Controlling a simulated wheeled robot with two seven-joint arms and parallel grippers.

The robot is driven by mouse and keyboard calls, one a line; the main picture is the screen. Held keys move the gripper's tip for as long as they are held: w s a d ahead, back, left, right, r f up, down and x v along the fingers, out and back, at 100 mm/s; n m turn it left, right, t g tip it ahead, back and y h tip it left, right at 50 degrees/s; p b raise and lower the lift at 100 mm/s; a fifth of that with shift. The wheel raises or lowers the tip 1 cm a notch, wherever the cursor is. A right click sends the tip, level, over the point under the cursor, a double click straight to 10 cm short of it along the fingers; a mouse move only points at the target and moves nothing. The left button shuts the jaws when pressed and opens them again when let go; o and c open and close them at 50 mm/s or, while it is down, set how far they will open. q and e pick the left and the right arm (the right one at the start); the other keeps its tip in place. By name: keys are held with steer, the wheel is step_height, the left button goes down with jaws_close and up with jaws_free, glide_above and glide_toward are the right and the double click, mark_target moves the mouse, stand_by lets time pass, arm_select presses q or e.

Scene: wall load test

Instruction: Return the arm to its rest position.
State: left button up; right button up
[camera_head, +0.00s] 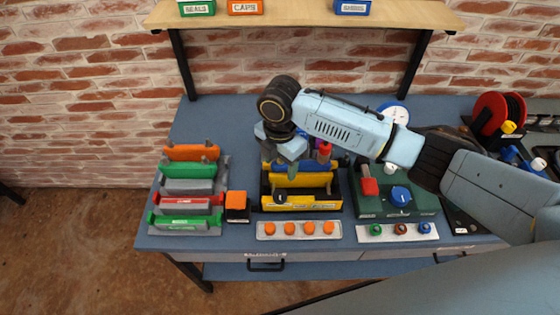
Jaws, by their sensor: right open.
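My right arm (345,126) reaches in from the right across the workbench (350,255). Its wrist is bent downward, and my right gripper (283,165) hangs over the back of a yellow-and-black holder (300,202). The gripper is open. Its fingertips are partly hidden by the wrist and the things around them, and I cannot tell whether they touch the holder. I see nothing clearly held. My left gripper is not in view.
Left stands a rack of coloured clamps (187,200) beside a small orange-topped block (236,206). Right are a green box with a blue knob (400,196) and red cable reels (489,113). A shelf (300,14) with labelled bins is above. Orange caps sit on a front strip (300,236).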

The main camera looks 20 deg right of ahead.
stand_by(0.3)
steer(key=s+a+f+m+t+y, duration=0.1)
steer(key=s+a+f+m+y, duration=0.1)
steer(key=s+a+m, duration=0.3)
steer(key=s+a+f+m+y, duration=0.1)
steer(key=s+m, duration=0.2)
steer(key=s, duration=0.3)
steer(key=s+d+m+t+h, duration=0.3)
steer(key=s+d+m, duration=1.1)
steer(key=d, duration=0.1)
step_height(320, 180, down, 30)
steer(key=s+g+b, duration=0.1)
steer(key=g+b, duration=0.1)
steer(key=b, duration=0.5)
steer(key=s+d+f+b, duration=0.1)
steer(key=s+f+b, duration=0.2)
steer(key=s+f, duration=0.5)
steer(key=s+d+f+g+b, duration=0.1)
steer(key=s+f+b, duration=0.2)
steer(key=s+f, duration=0.5)
step_height(320, 180, down, 6)
steer(key=shift+s+d+r, duration=0.1)
steer(key=shift+s+d, duration=0.2)
steer(key=shift+d, duration=0.05)
